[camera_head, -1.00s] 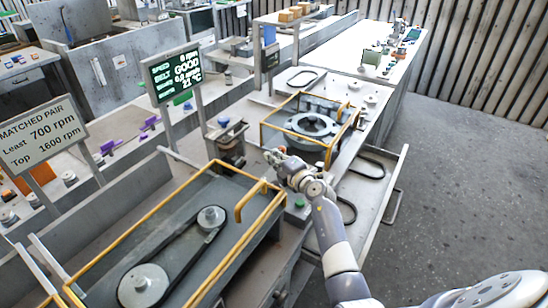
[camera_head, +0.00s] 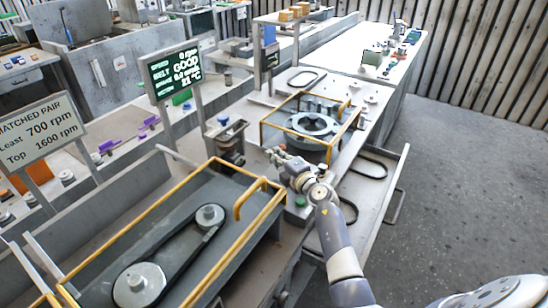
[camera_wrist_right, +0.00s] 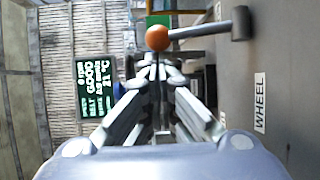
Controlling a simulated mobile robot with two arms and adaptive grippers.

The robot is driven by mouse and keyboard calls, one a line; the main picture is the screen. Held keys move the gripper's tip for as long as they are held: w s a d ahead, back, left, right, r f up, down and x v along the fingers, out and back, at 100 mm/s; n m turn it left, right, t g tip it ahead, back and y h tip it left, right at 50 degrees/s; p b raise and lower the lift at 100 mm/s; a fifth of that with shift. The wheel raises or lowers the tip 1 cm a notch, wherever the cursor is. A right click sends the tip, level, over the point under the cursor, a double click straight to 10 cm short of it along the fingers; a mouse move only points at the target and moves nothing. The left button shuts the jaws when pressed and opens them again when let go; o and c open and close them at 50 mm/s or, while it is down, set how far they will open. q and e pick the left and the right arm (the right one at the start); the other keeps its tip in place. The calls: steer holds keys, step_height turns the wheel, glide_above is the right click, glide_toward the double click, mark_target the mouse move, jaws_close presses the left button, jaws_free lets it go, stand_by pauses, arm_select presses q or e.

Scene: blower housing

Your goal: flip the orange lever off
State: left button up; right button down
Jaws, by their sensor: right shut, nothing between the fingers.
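The orange lever shows in the right wrist view as a round orange knob (camera_wrist_right: 157,38) on a short grey rod. The rod runs right to a grey hub (camera_wrist_right: 241,23) on a panel labelled WHEEL (camera_wrist_right: 260,102). My right gripper (camera_wrist_right: 157,72) is shut and empty, its fingertips just below the knob in that picture. I cannot tell whether they touch it. In the head view my right gripper (camera_head: 273,155) is over the bench between the two yellow-framed units, and the lever is too small to make out. My left gripper is not in view.
A yellow-framed belt unit (camera_head: 185,205) fills the front left. A yellow-framed unit with a round grey housing (camera_head: 312,124) stands beyond my gripper. A display screen (camera_head: 175,72) reads GOOD and seemingly 0 rpm. Open floor (camera_head: 450,180) lies to the right.

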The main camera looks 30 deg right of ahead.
steer(key=shift+s+d+r+m+t+b, duration=0.15)
steer(key=shift+s+m+t+b, duration=0.35)
steer(key=shift+b, duration=0.55)
steer(key=shift+d+t+b, duration=0.15)
steer(key=shift+t+b, duration=0.25)
steer(key=shift+t, duration=0.1)
steer(key=shift+s+d+r, duration=0.15)
steer(key=shift+s, duration=0.2)
steer(key=shift+s+d+r, duration=0.15)
steer(key=shift+s+d, duration=0.05)
steer(key=shift+s, duration=0.1)
steer(key=shift+s+d+p, duration=0.4)
steer(key=shift+s+p, duration=0.15)
steer(key=shift+s, duration=0.1)
steer(key=shift+s+d, duration=0.2)
steer(key=shift+s, duration=0.1)
steer(key=shift+s+d+f, duration=0.25)
steer(key=shift+s+d, duration=0.05)
steer(key=shift+s, duration=0.2)
stand_by(0.7)
stand_by(0.3)
